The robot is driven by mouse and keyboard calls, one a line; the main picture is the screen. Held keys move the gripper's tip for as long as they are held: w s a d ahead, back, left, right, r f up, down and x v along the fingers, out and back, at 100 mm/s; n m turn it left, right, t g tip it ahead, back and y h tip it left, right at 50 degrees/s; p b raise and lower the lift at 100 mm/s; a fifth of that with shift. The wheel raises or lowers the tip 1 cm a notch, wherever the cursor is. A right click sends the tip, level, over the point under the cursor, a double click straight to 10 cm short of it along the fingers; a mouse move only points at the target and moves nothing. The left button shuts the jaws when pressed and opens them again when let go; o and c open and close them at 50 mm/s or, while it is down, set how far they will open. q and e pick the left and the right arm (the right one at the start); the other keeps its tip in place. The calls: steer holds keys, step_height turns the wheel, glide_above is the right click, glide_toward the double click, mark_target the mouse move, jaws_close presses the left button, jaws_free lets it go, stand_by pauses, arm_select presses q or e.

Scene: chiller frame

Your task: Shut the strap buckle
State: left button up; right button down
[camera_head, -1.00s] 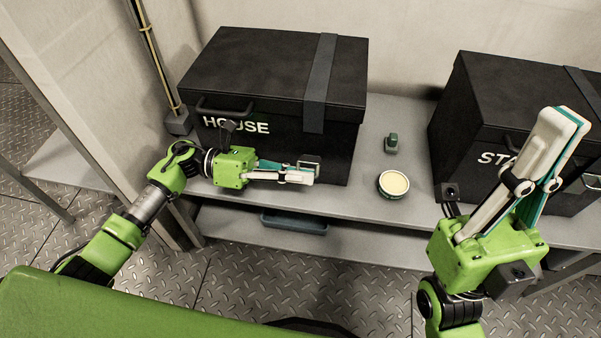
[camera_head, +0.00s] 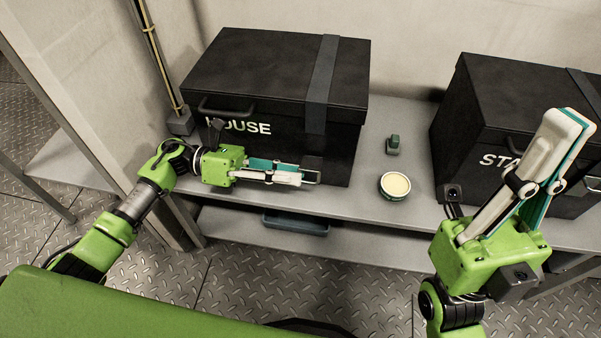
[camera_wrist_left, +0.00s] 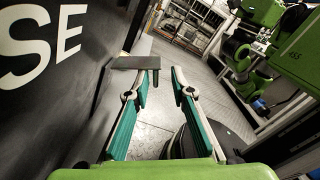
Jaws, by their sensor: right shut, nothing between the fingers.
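The left black box (camera_head: 270,75), marked HOUSE, stands on the shelf. A dark grey strap (camera_head: 322,70) runs over its lid and down the front. A thin light frame of the buckle (camera_head: 312,177) shows low on the front, at my left gripper's tips. My left gripper (camera_head: 302,172) points right along the box front with its fingers apart. In the left wrist view a flat grey buckle piece (camera_wrist_left: 135,62) lies at the tip of one finger; I cannot tell whether they touch. My right gripper (camera_head: 572,120) is shut and empty, raised before the right box.
The second black box (camera_head: 490,110) stands at the right. A small green object (camera_head: 393,145) and a round tin with a pale top (camera_head: 395,185) stand on the shelf (camera_head: 350,200) between the boxes. A blue-grey tray (camera_head: 295,224) lies on the level below.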

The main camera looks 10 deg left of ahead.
arm_select(q)
steer(key=a, duration=0.9)
steer(key=shift+a, duration=0.15)
